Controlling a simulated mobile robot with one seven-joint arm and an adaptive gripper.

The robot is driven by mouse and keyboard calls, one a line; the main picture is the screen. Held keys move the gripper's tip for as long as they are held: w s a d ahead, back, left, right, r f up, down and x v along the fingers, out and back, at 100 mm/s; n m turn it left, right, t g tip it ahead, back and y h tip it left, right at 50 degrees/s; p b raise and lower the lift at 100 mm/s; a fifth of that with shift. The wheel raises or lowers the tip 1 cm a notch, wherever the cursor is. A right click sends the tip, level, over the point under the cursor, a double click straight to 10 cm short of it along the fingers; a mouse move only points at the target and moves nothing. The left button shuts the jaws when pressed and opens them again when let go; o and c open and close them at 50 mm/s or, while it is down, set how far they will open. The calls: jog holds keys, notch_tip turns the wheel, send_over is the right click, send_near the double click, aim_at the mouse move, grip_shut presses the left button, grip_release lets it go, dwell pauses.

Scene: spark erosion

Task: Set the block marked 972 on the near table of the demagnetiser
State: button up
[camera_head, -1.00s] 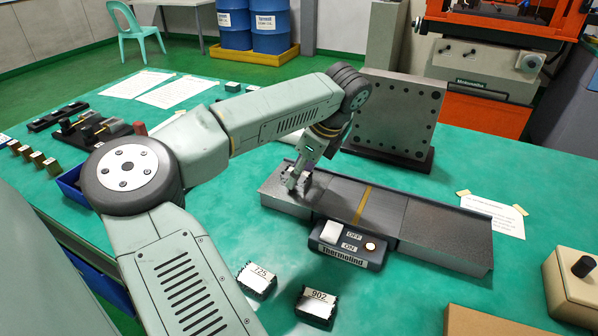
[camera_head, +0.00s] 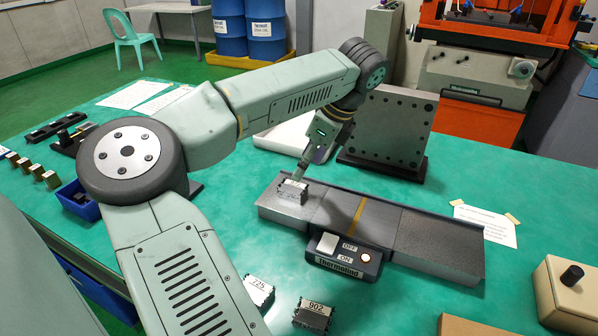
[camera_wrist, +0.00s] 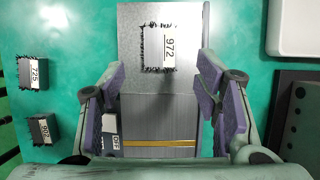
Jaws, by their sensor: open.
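The block marked 972 (camera_head: 291,190) sits on the flat grey table at the left end of the demagnetiser (camera_head: 440,235) in the head view. In the wrist view the block (camera_wrist: 159,47) lies label up on the bare metal plate, inside its edges. My gripper (camera_head: 304,168) is just above and behind the block in the head view. In the wrist view its two purple-padded fingers (camera_wrist: 160,92) are wide apart and empty, with the block beyond them. The yellow line (camera_wrist: 160,142) of the demagnetiser shows low between the fingers.
Blocks marked 725 (camera_head: 258,291) and 902 (camera_head: 313,314) stand on the green table in front of the demagnetiser's switch box (camera_head: 345,255). An upright drilled plate (camera_head: 393,130) stands behind, close to my wrist. A white tray (camera_wrist: 292,28) lies nearby.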

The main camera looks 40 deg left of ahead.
jog(key=shift+p+v, duration=0.4)
jog(key=shift+v, duration=1.7)
